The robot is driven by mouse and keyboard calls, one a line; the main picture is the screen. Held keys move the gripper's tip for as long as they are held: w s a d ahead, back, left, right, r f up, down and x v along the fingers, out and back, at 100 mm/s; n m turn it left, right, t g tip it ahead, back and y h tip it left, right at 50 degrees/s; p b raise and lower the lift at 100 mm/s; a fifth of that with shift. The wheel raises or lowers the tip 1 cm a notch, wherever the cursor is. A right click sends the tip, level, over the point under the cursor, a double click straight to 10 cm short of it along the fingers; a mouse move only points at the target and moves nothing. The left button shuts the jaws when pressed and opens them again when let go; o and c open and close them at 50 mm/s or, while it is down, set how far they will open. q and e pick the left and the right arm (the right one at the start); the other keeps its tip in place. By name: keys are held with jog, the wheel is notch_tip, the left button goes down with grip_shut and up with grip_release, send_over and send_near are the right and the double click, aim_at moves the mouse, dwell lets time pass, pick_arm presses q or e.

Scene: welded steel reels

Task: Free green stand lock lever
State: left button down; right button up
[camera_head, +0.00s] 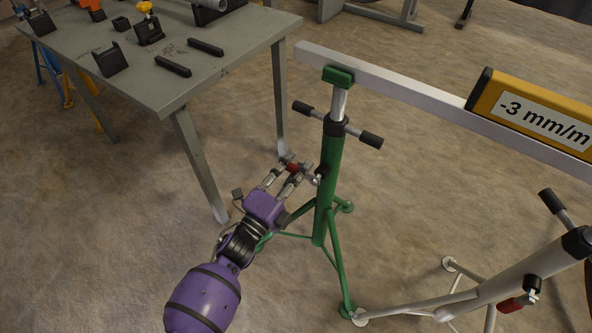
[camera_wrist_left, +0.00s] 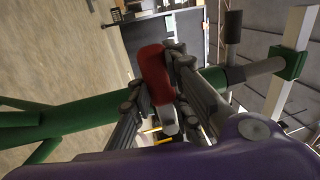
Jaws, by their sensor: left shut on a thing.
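The green stand (camera_head: 328,190) stands upright on three splayed legs, with a black collar and crossbar handle near its top. Its lock lever (camera_head: 292,167) has a red grip and sits at the left side of the green tube. My left gripper (camera_head: 291,172) is shut on the lever's red grip. The left wrist view shows the red grip (camera_wrist_left: 153,70) between the fingers (camera_wrist_left: 158,85), with the green tube (camera_wrist_left: 85,113) running behind them. Part of the lever is hidden by the fingers. My right gripper is not in view.
A straight beam (camera_head: 400,88) rests on the green stand's head and carries a yellow level reading -3 mm/m (camera_head: 535,114). A grey stand (camera_head: 505,282) with its own red lever (camera_head: 510,304) is at the lower right. A grey worktable (camera_head: 215,75) with black parts stands at upper left.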

pick_arm(q)
jog(key=shift+m, duration=0.4)
jog(key=c, duration=1.8)
grip_release()
jog(key=shift+c, duration=0.2)
jog(key=shift+o, duration=1)
jog(key=shift+r, duration=0.1)
jog(key=shift+s, duration=0.1)
jog(key=v, duration=1.2)
